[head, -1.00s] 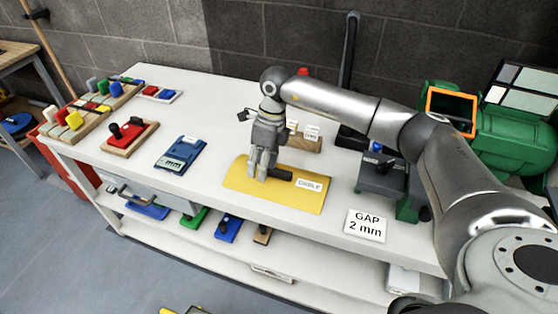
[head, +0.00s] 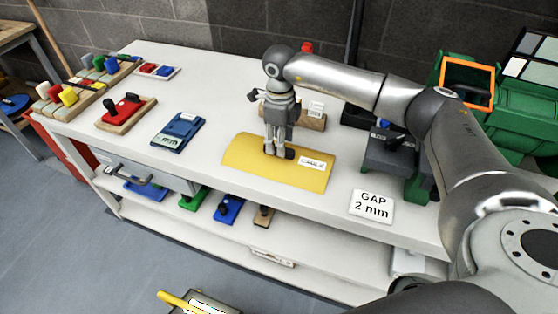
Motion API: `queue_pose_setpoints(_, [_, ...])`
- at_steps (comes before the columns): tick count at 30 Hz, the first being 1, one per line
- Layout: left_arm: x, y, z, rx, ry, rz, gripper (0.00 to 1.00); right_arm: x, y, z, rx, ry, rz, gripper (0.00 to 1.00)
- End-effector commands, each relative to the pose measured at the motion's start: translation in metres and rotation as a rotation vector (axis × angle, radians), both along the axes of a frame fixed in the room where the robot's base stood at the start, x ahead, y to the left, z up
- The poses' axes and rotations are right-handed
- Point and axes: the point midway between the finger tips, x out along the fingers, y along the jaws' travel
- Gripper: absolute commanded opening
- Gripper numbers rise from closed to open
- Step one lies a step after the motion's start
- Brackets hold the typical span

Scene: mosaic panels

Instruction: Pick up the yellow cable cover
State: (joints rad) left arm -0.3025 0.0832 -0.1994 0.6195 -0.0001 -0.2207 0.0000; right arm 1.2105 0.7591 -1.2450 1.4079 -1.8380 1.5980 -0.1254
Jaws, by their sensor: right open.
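The yellow cable cover (head: 250,160) lies on the white workbench, near its front edge. It looks like a low, curved yellow plate with a white label reading "CABLE" (head: 313,163) and a dark handle on top. My right gripper (head: 278,152) points down over the middle of the cover, its fingertips at the dark handle. The fingers hide much of the handle, and I cannot tell whether they touch it. The right gripper is open. My left gripper is not in view.
A "GAP 2 mm" card (head: 372,206) lies right of the cover. A dark grey device (head: 388,155) stands behind that card. A blue meter (head: 178,131) and a red-topped wooden block (head: 126,112) sit to the left. A wooden block with white tags (head: 312,121) stands behind the gripper.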

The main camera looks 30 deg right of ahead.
Motion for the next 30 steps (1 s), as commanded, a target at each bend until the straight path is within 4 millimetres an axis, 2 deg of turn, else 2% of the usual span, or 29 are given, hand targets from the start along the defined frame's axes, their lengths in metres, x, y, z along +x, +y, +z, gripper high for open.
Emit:
queue_pose_setpoints(1, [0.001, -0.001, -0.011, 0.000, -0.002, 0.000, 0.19, 0.001, 0.001, -0.014, 0.000, 0.001, 0.000, 0.45])
queue_pose_setpoints(6, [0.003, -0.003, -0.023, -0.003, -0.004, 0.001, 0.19, 0.002, 0.000, -0.033, -0.001, 0.001, 0.000, 0.45])
queue_pose_setpoints(14, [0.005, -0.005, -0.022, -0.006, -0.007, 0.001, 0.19, 0.002, 0.001, -0.032, 0.000, 0.000, 0.000, 0.43])
queue_pose_setpoints(24, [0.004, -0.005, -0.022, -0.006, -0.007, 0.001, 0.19, 0.002, 0.001, -0.032, 0.000, 0.000, 0.000, 0.00])
queue_pose_setpoints(30, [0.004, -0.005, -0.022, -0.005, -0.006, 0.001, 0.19, 0.002, 0.001, -0.032, 0.000, 0.000, 0.000, 0.00])
